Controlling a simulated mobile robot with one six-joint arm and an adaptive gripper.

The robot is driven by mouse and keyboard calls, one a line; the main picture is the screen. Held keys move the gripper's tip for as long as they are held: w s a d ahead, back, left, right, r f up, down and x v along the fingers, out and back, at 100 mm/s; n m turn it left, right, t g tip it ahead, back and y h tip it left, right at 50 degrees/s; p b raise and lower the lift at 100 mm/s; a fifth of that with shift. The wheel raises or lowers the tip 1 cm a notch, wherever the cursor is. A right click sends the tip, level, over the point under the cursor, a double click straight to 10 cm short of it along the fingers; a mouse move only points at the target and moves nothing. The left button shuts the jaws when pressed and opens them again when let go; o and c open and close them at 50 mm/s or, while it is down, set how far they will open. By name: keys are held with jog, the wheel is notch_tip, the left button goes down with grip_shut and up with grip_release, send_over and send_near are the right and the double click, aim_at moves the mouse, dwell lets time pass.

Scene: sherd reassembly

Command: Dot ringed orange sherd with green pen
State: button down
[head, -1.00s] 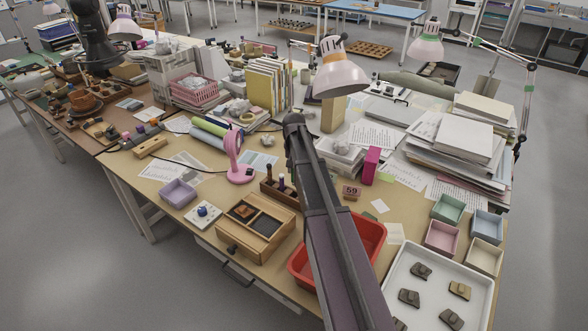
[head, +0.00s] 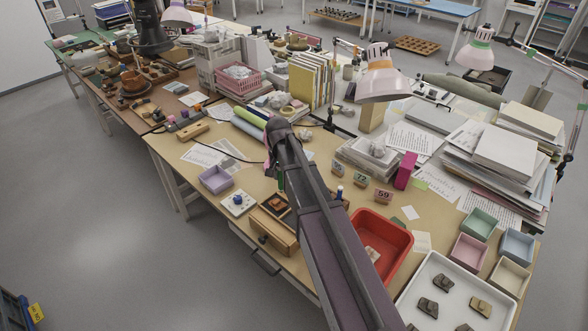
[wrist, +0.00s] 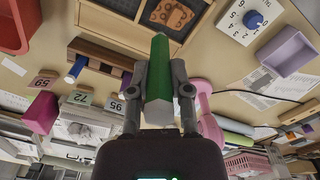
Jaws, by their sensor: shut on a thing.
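My gripper (wrist: 158,95) is shut on a green pen (wrist: 158,65), which points away from the wrist towards the wooden box. In the head view only a sliver of the green pen (head: 282,184) shows beside my arm. An orange sherd (wrist: 172,13) with dark marks lies in one compartment of the wooden box (wrist: 118,27), beyond the pen's far end. The orange sherd also shows in the head view (head: 278,203). The pen is apart from the sherd. I cannot make out a ring on it.
A pen rack (wrist: 100,55) with a blue pen (wrist: 76,68) stands beside the box. Close by are a white dial unit (head: 238,203), a lilac tray (head: 215,179), number tags (head: 361,180) and a red tray (head: 385,240). A pink stand (wrist: 205,112) is near the gripper.

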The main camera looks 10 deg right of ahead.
aim_at(279, 183)
jog(key=shift+s+a+r, duration=0.1)
jog(key=shift+s+a, duration=0.1)
jog(key=shift+a, duration=0.2)
jog(key=shift+f+b, duration=3)
jog(key=shift+f+b, duration=0.75)
dwell(1.3)
jog(key=shift+r, duration=0.1)
jog(key=shift+r+p, duration=3.45)
jog(key=shift+p, duration=0.1)
